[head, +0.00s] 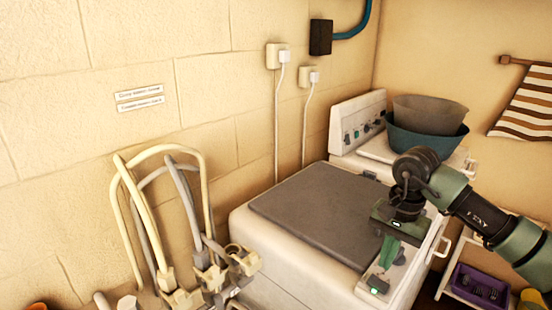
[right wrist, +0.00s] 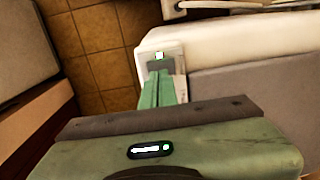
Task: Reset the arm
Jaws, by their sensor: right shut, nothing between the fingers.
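My right gripper (head: 388,264) hangs on its green and black arm at the right of the head view, pointing down over the front right corner of the white machine. Its green fingers are together with nothing between them. The same panel (head: 378,284) shows just below the fingers in the head view. I cannot tell whether the fingertips touch it. My left gripper is not in view.
The white machine (head: 262,236) has a grey top (head: 315,208) with nothing on it. Stacked bowls (head: 428,128) stand behind my right arm. Curved cream pipes (head: 122,205) rise at the left. A purple crate (head: 478,287) sits on a low rack at lower right.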

